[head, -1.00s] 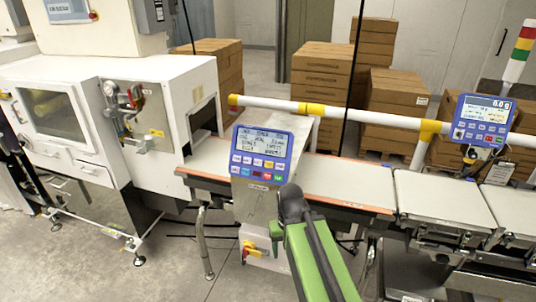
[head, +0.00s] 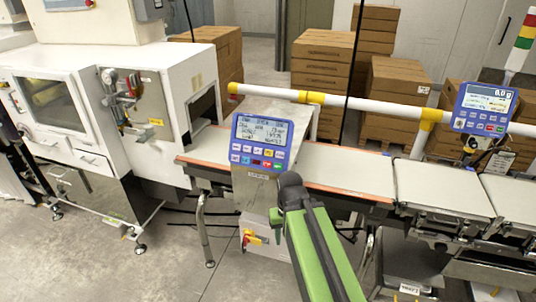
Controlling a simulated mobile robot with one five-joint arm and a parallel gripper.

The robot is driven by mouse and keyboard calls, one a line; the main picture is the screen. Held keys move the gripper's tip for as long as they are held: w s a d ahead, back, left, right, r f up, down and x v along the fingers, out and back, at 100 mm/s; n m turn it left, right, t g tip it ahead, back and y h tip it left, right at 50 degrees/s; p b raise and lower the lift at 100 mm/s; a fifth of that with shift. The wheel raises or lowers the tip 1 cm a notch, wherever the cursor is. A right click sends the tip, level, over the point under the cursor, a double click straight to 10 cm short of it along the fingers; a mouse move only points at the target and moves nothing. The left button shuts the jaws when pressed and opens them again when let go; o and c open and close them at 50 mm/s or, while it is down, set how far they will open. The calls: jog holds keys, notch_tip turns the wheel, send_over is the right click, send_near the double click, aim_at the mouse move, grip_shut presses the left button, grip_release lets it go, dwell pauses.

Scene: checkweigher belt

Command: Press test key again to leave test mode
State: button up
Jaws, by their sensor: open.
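A blue control panel (head: 262,143) with a lit grey screen and rows of small coloured keys stands over the near side of the belt, at picture centre. The screen text and key labels are too small to read surely, so I cannot tell which key is the test key. My gripper (head: 290,182) is the dark end of my green arm, just below the panel's lower right corner in the picture. It appears empty, and its jaws are hard to make out. I cannot tell whether it touches the panel. A second blue panel (head: 484,109) with a lit display stands at the right.
The white belt (head: 345,177) runs rightward from a white machine (head: 95,100) to weighing platforms (head: 440,188). A white rail with yellow joints (head: 370,110) runs behind the panel. Stacked cartons (head: 320,75) stand behind. Grey floor shows at the lower left.

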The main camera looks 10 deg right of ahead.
grip_shut()
dwell(1.4)
